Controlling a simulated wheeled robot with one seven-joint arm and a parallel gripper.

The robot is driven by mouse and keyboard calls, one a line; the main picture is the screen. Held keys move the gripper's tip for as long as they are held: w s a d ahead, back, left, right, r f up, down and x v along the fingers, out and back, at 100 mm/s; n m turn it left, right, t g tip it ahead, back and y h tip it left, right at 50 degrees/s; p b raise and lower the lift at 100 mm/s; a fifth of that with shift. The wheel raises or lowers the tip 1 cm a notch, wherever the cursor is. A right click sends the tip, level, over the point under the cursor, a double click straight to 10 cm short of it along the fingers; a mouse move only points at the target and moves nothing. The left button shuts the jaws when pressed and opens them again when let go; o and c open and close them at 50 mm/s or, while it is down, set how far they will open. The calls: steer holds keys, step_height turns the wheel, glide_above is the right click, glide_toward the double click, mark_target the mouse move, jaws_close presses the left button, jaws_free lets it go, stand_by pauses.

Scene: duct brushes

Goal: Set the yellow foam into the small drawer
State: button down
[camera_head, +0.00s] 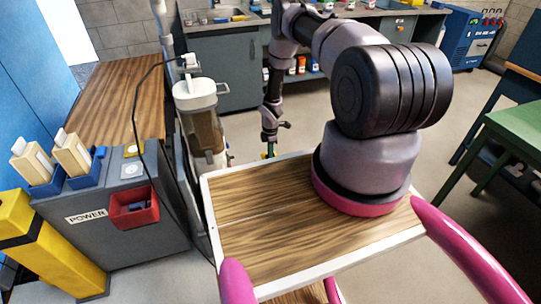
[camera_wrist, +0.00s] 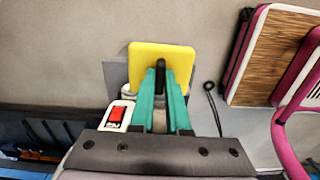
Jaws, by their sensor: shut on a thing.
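The yellow foam (camera_wrist: 142,58) is a flat square block at the tips of my gripper's green fingers in the wrist view. My gripper (camera_wrist: 165,78) is shut on it, with a dark strip between the fingers. In the head view my gripper (camera_head: 270,150) points down beyond the wooden top; its tips and the foam are hidden there. No small drawer is clearly recognisable. A red open box (camera_head: 134,207) sticks out from the front of the grey POWER cabinet (camera_head: 110,235); I cannot tell whether it is a drawer.
A wooden top with a white rim (camera_head: 222,240) fills the near middle. A clear canister with a white lid (camera_head: 200,110) stands left of my gripper. A yellow post (camera_head: 45,245) is at the lower left, a green table (camera_head: 520,125) at the right. Open floor lies beyond my gripper.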

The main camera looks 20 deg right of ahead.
steer(key=shift+s+a+f, duration=0.15)
steer(key=shift+a+f, duration=0.05)
steer(key=shift+f, duration=0.3)
steer(key=a, duration=1.1)
steer(key=shift+d+f, duration=0.2)
steer(key=shift+f, duration=5.35)
steer(key=c, duration=0.8)
jaws_free()
